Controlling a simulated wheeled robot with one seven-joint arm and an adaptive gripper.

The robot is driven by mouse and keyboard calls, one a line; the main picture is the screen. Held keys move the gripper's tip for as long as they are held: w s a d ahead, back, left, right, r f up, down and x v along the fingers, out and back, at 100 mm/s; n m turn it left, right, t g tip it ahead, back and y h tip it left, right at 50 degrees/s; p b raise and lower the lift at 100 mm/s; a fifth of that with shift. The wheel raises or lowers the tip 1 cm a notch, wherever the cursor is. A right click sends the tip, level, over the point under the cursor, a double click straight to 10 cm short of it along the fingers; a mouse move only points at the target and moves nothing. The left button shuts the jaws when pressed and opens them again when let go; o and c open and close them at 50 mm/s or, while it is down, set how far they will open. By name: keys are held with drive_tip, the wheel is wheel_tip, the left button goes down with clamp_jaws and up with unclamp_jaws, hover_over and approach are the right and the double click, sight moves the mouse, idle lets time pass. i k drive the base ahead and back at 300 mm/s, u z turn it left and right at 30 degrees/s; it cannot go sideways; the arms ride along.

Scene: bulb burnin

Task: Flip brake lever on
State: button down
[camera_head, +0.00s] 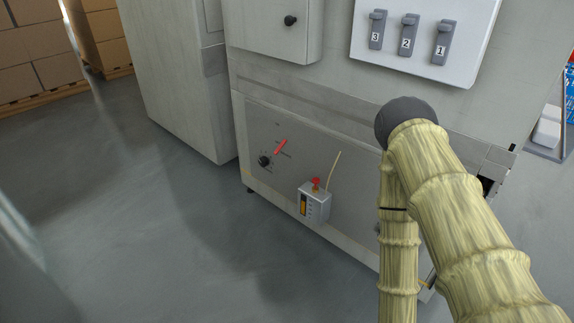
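A short red lever (281,147) sits on the lower grey front panel of the machine, tilted up to the right, with small unreadable print around it. A black knob (264,161) is just below and left of it. A small grey box (314,206) with a red knob (316,184) on top and a yellow label stands out from the same panel. I cannot tell for sure which of these is the brake lever. My arm, in a tan sleeve, bends at a dark joint in front of the panel's right part. My gripper is not in view.
A white panel (470,62) above carries three grey switches numbered 3 (377,29), 2 (408,33) and 1 (444,42). A thin pale rod (333,170) rises beside the box. A grey cabinet (175,75) stands left. Stacked cartons (38,45) are far left. The floor in front is clear.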

sight(282, 144)
drive_tip(key=k, duration=0.4)
drive_tip(key=u, duration=1.2)
drive_tip(key=i, duration=0.8)
drive_tip(key=z, duration=1.5)
